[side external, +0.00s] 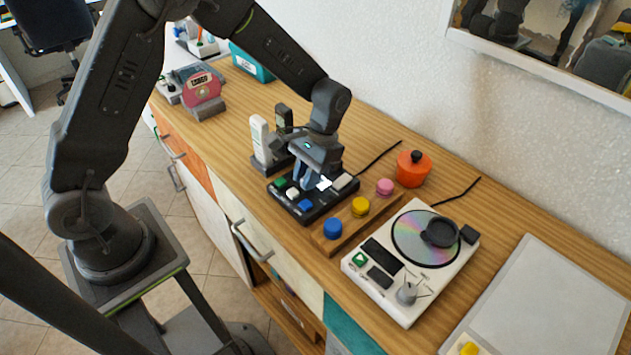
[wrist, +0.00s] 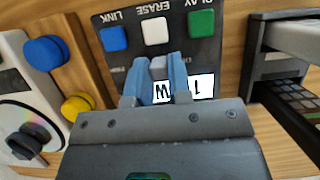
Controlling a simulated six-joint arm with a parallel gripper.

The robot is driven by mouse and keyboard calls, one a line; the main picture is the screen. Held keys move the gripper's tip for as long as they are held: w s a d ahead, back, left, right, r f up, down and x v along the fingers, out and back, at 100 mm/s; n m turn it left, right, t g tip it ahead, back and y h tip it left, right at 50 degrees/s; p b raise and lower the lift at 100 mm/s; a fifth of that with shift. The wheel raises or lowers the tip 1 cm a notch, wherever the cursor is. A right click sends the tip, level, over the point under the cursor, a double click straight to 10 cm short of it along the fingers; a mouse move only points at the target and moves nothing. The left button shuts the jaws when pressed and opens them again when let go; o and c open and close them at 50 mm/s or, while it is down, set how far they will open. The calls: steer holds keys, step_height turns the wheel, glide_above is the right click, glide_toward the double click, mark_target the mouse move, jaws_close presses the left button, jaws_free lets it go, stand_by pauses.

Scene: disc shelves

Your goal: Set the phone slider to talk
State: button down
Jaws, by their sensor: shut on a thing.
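A black box (side external: 306,207) on the wooden counter carries green, white and blue buttons and a small lit display (side external: 324,183). In the wrist view the box (wrist: 210,48) shows upside-down labels LINK, ERASE and PLAY. My gripper (side external: 306,182) is down over the box. In the wrist view its blue fingers (wrist: 160,66) are shut on a small grey slider knob (wrist: 158,70) below the white button (wrist: 155,30). The fingers partly cover the display (wrist: 200,86), and slider markings around the knob are mostly hidden. No talk label is readable.
A white handset (side external: 258,138) and a dark handset (side external: 284,117) stand behind the box. A wooden block (side external: 346,228) with blue, yellow and pink knobs sits to its right, then an orange pot (side external: 412,170) and a white disc player (side external: 408,308).

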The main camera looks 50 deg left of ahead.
steer(key=shift+a, duration=0.25)
steer(key=c, duration=1)
jaws_free()
steer(key=shift+c, duration=0.2)
steer(key=v, duration=1.4)
steer(key=shift+f, duration=0.1)
